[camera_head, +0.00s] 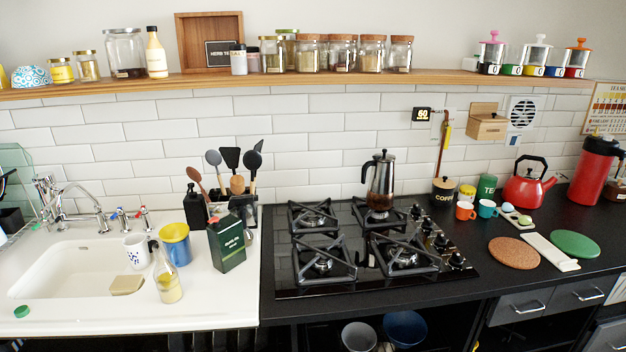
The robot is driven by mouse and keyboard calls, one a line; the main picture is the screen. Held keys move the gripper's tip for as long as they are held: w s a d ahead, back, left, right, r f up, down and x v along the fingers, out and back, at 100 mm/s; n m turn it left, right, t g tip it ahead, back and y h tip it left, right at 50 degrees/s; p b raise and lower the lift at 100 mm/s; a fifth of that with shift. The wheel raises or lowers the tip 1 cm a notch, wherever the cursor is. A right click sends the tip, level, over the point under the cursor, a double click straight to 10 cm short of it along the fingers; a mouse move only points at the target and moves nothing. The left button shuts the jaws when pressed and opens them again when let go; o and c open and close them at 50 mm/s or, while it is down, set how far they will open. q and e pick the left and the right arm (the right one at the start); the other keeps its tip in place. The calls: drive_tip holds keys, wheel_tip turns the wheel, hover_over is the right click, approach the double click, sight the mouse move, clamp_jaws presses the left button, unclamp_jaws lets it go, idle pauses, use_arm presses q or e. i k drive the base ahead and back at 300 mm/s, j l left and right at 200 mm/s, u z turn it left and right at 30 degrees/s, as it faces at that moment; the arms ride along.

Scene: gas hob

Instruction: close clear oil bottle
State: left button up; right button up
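A clear glass bottle (168,283) with pale yellow oil in its lower part stands on the white counter at the sink's right front edge. Its narrow neck overlaps the dark handle of a mug, so its mouth is hard to make out; I see no green cap on it. A small green cap (22,311) lies on the white counter at the front left, in front of the sink and well apart from the bottle. Neither of my grippers shows in the head view.
A white spotted mug (137,252), a blue and yellow mug (176,246), a dark green box (227,244) and a utensil holder (207,206) stand behind or right of the bottle. A sponge (126,284) lies at the sink (70,262). The front counter strip between cap and bottle is clear.

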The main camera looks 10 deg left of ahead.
sight(166, 278)
drive_tip(key=u, duration=1.25)
